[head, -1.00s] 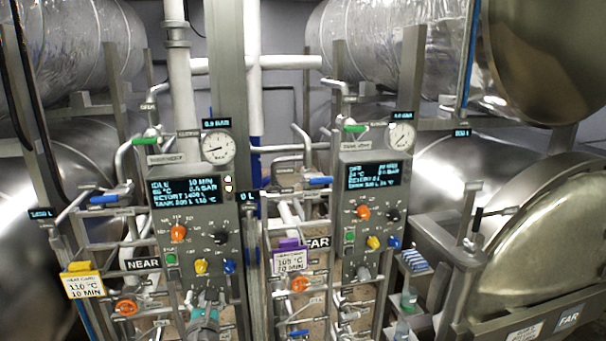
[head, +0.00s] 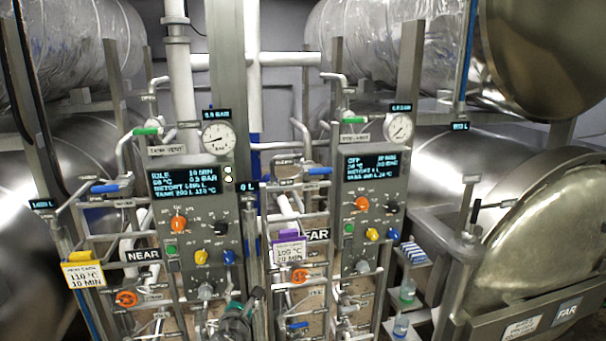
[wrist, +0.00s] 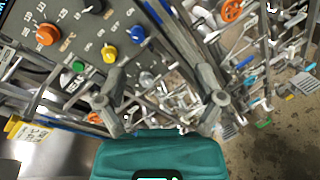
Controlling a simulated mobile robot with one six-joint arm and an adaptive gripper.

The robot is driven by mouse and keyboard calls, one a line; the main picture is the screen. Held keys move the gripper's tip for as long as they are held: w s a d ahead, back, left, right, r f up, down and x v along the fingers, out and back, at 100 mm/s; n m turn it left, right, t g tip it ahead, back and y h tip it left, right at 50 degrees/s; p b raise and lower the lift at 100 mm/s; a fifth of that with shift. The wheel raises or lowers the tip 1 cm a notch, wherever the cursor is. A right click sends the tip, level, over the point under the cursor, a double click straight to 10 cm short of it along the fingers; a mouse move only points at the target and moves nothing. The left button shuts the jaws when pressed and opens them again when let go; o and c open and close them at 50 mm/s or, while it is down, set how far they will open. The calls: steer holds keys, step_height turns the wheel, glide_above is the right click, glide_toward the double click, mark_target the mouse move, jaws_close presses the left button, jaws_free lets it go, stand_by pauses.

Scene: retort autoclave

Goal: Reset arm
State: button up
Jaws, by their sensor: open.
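My gripper (head: 238,308) shows at the bottom edge of the head view, in front of the gap between the near and far control panels. In the wrist view my gripper (wrist: 163,80) has its two grey fingers spread apart, with nothing between them. Its teal body fills the bottom of that view. The near control panel (head: 190,216) has a lit display, an orange knob, and green, yellow and blue controls. Part of a panel (wrist: 75,50) with similar knobs shows at upper left in the wrist view, apart from the fingers.
The far control panel (head: 372,215) stands to the right. A yellow card (head: 84,274) and a purple-topped card (head: 289,252) hang among pipes and valves. A large round metal door (head: 540,240) is at right. Floor (wrist: 270,145) shows at lower right in the wrist view.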

steer(key=d+f+m+g+h+b, duration=0.3)
steer(key=d+f+m+g+b, duration=0.1)
steer(key=d+f+m, duration=0.6)
steer(key=d+f+m+g+h+b, duration=0.2)
steer(key=d+f+m+g+b, duration=0.15)
steer(key=d+f+m, duration=0.55)
steer(key=s+d+f+m+g+y+b, duration=0.2)
steer(key=s+d+f+m+g+b, duration=0.1)
steer(key=s+d+f+m+g, duration=0.1)
steer(key=s+d+f+m+g+y+b, duration=0.2)
steer(key=s+d+f+m+g+b, duration=0.2)
steer(key=d+f, duration=0.4)
steer(key=shift+s+d+f+m+g+y, duration=0.15)
steer(key=shift+s+d+m+g+y, duration=0.35)
steer(key=shift+m, duration=0.7)
steer(key=shift+w+d, duration=0.1)
steer(key=shift+c, duration=0.3)
